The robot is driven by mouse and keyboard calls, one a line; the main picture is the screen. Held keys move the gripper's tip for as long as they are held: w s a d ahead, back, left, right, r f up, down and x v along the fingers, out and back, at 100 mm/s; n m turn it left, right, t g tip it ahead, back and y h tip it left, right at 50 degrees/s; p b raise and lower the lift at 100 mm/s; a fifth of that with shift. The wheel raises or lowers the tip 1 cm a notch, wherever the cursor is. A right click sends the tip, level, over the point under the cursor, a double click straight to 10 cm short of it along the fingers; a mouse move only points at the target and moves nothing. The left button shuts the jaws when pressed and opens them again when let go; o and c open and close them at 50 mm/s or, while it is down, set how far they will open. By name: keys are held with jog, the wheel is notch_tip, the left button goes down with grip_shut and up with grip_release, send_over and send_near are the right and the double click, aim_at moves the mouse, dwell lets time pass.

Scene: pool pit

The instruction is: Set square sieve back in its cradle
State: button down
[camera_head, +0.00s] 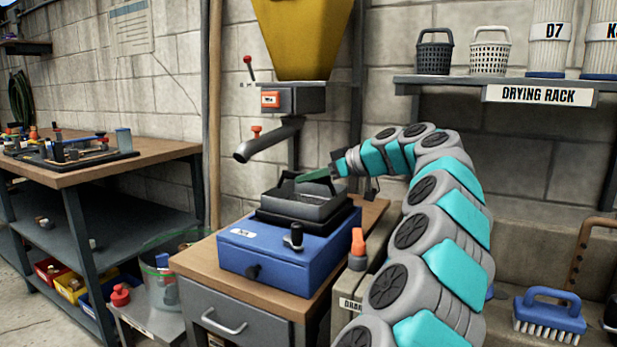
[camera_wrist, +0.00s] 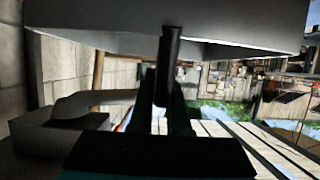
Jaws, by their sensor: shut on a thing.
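The square sieve (camera_head: 305,204) is a grey, open-topped square tray with a dark handle bar (camera_wrist: 168,62). It is over the black cradle (camera_head: 263,216) on top of the blue machine (camera_head: 290,250). It looks close to level; I cannot tell whether it rests in the cradle or hangs just above it. My gripper (camera_head: 313,176) reaches in from the right above the sieve and is shut on its handle. In the wrist view, the sieve's grey underside or wall fills the top, with the handle between my dark fingers. The cradle's inside is hidden.
A yellow hopper (camera_head: 303,35) with a grey spout (camera_head: 268,140) hangs above and behind. A black-knobbed lever (camera_head: 293,237) stands on the machine's front. A clear bin (camera_head: 165,280) stands left of the wooden-topped cabinet (camera_head: 205,262).

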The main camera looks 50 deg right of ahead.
jog(key=shift+f+b, duration=0.2)
jog(key=shift+b, duration=0.1)
jog(key=c, duration=0.9)
grip_release()
jog(key=shift+r, duration=0.2)
jog(key=shift+s+d+r, duration=0.1)
jog(key=shift+s, duration=0.1)
jog(key=shift+v, duration=5.8)
